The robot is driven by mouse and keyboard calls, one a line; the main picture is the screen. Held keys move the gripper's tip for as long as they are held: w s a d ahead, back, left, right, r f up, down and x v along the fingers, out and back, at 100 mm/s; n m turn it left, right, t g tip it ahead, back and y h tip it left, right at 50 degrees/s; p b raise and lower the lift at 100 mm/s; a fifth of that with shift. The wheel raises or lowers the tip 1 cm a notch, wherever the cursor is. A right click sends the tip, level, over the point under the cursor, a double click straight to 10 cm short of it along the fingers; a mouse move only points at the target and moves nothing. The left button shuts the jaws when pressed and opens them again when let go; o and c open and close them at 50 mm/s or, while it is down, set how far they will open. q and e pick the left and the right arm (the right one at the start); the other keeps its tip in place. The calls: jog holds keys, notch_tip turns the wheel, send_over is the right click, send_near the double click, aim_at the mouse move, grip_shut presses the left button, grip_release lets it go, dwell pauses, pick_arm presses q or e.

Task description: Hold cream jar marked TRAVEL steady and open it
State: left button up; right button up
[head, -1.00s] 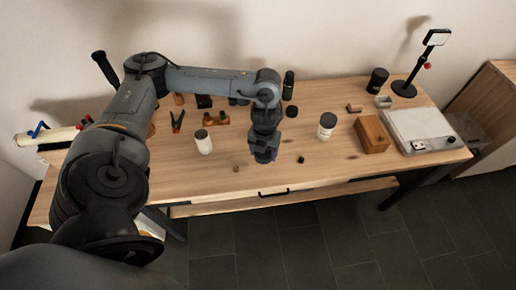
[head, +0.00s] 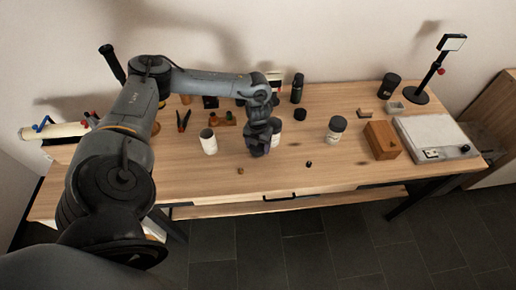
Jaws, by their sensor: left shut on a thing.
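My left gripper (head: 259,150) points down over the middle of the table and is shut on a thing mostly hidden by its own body. A white jar-like shape (head: 275,134) shows just behind its right side; I cannot tell whether this is the thing held. A white jar (head: 209,143) stands upright to the left of the gripper. Another white jar with a dark lid (head: 336,130) stands upright to the right. No TRAVEL marking can be read on any of them. My right gripper is not in view.
A wooden box (head: 382,140) and a pale flat device (head: 436,137) are at the right, with a lamp (head: 419,96) behind. A dark round piece (head: 300,114) and a dark bottle (head: 297,88) stand behind the gripper. The table's front (head: 340,175) is mostly clear.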

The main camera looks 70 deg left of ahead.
pick_arm(q)
jog(key=shift+f, duration=0.75)
jog(key=shift+f, duration=0.15)
jog(key=o, duration=1.2)
jog(key=shift+c, duration=0.2)
